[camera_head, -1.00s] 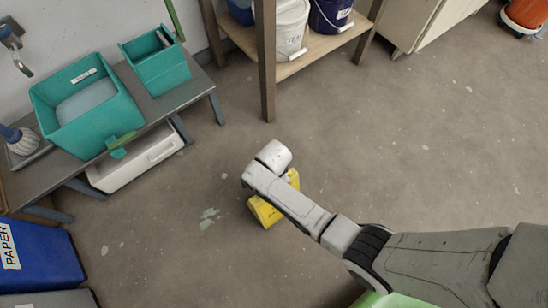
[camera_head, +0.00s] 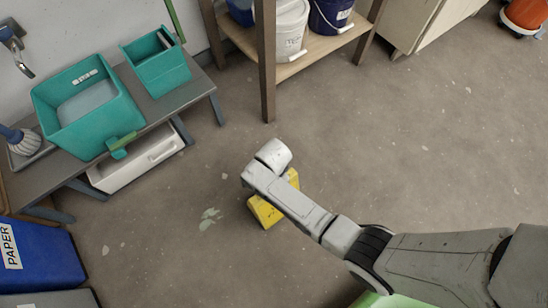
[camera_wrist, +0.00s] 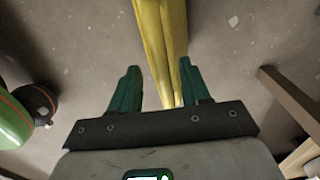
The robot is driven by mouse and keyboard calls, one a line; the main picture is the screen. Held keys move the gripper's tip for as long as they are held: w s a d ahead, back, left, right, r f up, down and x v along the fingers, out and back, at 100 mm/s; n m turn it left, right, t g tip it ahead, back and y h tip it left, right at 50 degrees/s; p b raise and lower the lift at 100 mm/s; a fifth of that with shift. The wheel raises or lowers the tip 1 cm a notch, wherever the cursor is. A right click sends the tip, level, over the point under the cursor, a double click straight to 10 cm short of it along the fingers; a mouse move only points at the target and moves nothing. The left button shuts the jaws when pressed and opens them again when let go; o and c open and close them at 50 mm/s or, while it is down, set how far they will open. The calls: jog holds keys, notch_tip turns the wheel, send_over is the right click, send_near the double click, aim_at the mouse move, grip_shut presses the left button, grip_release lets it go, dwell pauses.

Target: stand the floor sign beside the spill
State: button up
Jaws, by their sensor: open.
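In the wrist view the sign (camera_wrist: 162,45) runs from the top edge down between my fingers, close to the right one. My gripper (camera_wrist: 157,85) has two green fingers, spread apart on either side of the sign's lower part. In the head view the fingers are hidden behind my arm.
A grey bench (camera_head: 100,170) with teal bins stands at the left. A blue paper bin (camera_head: 45,258) is at the lower left. A wooden shelf (camera_head: 268,70) with buckets stands at the back.

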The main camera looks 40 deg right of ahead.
notch_tip(320, 180, up, 11)
jog(key=p, duration=0.4)
jog(key=s+d+r+n, duration=0.4)
jog(key=s+r+n, duration=0.3)
jog(key=s+n, duration=0.1)
jog(key=s+d+r+n+t, duration=0.1)
jog(key=s+d+r+n, duration=0.2)
jog(key=s+r+n, duration=0.4)
jog(key=s+n, duration=0.1)
jog(key=n, duration=0.1)
jog(key=shift+s+d+n, duration=0.3)
jog(key=shift+d, duration=0.1)
jog(key=shift+r, duration=0.1)
